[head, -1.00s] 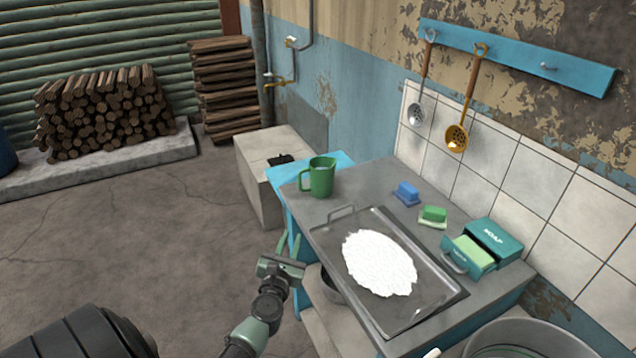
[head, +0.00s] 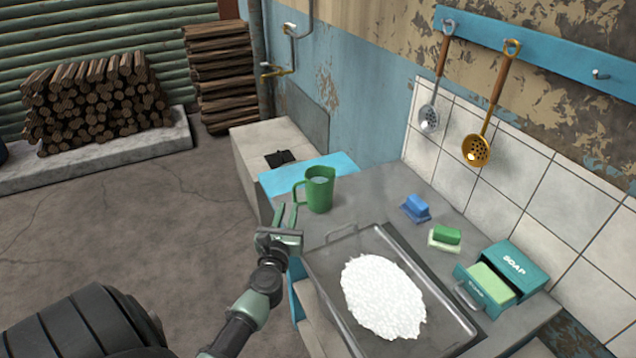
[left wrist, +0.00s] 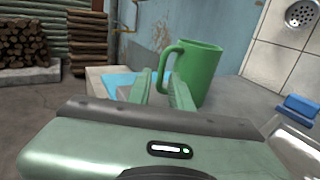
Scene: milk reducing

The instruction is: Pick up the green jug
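The green jug (head: 320,190) stands upright at the far left end of the grey counter, its handle to the left. In the left wrist view the jug (left wrist: 203,75) stands just beyond the fingers, its handle near the right finger. My left gripper (head: 286,215) is just short of the jug, at the counter's left edge. In the left wrist view its two fingers (left wrist: 160,88) are apart with nothing between them. My right gripper is not in view.
A metal tray (head: 450,310) with a white mass (head: 383,295) lies on the counter. A blue brush-like item (head: 415,208), a green sponge (head: 446,235) and a teal soap box (head: 505,268) sit by the tiled wall. Ladles (head: 486,110) hang above. Open floor lies to the left.

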